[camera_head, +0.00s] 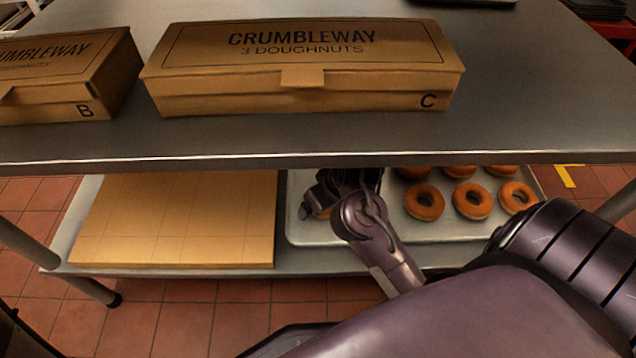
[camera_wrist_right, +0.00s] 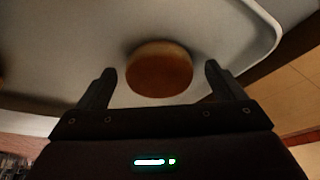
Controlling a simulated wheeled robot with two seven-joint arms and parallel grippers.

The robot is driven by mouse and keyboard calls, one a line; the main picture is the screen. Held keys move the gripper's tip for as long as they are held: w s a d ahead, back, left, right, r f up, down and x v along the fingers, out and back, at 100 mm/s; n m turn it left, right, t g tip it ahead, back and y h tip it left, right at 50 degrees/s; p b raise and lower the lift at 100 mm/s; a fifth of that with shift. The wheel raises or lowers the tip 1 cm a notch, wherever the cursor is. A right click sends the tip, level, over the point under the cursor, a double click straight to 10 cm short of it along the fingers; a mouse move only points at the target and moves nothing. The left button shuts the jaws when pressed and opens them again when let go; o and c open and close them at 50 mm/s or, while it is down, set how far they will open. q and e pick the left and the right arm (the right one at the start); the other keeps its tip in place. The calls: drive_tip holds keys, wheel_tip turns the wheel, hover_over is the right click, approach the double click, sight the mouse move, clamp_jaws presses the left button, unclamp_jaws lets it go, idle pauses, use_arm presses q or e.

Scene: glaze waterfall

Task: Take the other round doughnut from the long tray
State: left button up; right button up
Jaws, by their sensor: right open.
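The long metal tray (camera_head: 300,233) lies on the lower shelf, under the table top. Several round orange-brown doughnuts (camera_head: 424,202) with holes sit on its right part, the back ones cut off by the table edge. My right gripper (camera_head: 322,196) is at the tray's left end, largely covering one doughnut there. In the right wrist view, this round doughnut (camera_wrist_right: 159,72) lies on the tray (camera_wrist_right: 60,60), between and slightly beyond the open fingertips (camera_wrist_right: 159,68). Neither finger visibly touches it. My left gripper is not in view.
Two closed cardboard doughnut boxes, B (camera_head: 70,75) and C (camera_head: 300,72), stand on the table top (camera_head: 500,125). Its front edge overhangs the shelf. A stack of flat cardboard (camera_head: 180,220) lies left of the tray.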

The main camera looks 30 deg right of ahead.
drive_tip(key=c, duration=1.1)
